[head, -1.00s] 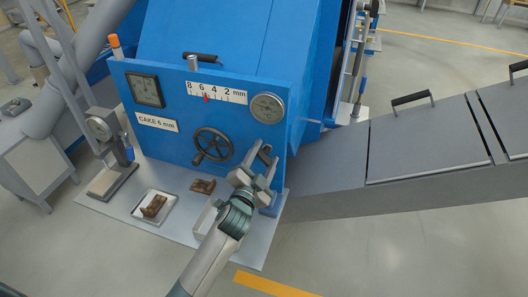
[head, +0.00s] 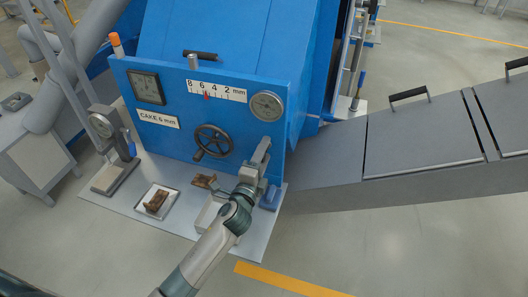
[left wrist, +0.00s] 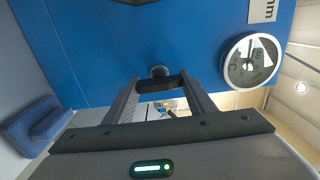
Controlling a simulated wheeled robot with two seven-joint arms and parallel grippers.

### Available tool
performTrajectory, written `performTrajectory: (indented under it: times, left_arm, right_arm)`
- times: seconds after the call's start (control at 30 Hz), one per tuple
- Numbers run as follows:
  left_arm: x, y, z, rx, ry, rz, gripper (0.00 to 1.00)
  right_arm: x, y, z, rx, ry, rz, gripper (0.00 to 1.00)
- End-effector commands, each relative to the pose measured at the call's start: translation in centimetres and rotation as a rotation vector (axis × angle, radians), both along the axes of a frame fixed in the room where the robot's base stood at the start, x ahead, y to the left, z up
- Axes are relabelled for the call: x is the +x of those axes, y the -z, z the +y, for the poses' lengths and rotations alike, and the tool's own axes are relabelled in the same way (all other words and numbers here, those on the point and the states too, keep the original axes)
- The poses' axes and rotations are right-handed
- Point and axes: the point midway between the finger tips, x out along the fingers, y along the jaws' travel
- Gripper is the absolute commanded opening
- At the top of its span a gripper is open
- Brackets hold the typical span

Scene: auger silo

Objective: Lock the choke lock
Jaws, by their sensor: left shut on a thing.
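The choke lock shows as a small dark lever with a round pivot (left wrist: 160,71) on the blue front panel (head: 180,140), to the right of the handwheel. My left gripper (head: 262,152) is at this lever. In the left wrist view, the left gripper (left wrist: 160,88) is shut on the lever's dark bar, which lies across between its two fingertips. In the head view the gripper hides most of the lever, so its exact angle is hard to tell. My right gripper is not in view.
The handwheel (head: 212,142) is left of my gripper and a round gauge (head: 267,106) is above it. A blue block (head: 270,198) stands close by at the right. A tray (head: 142,210) with a brown piece (head: 157,201) lies on the grey shelf (head: 255,236).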

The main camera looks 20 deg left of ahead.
Motion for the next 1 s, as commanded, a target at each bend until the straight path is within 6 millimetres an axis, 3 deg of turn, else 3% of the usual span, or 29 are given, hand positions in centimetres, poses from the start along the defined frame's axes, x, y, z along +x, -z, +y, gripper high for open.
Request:
performTrajectory:
  times: [0.47, 0.5, 0.57, 1.0]
  left_arm:
    - [-0.05, 0.18, -0.03, 0.021, 0.0, 0.002, 0.28]
    - [-0.05, 0.18, -0.03, 0.021, 0.0, 0.002, 0.57]
    - [-0.04, 0.16, -0.02, 0.02, 0.0, 0.001, 0.69]
    - [-0.45, 0.14, 0.02, 0.018, 0.0, 0.0, 0.69]
  right_arm:
    - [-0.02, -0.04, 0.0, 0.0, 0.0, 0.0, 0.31]
    - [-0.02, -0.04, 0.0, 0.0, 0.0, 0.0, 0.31]
    - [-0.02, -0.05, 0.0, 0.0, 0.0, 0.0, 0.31]
    - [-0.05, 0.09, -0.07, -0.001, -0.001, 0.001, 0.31]
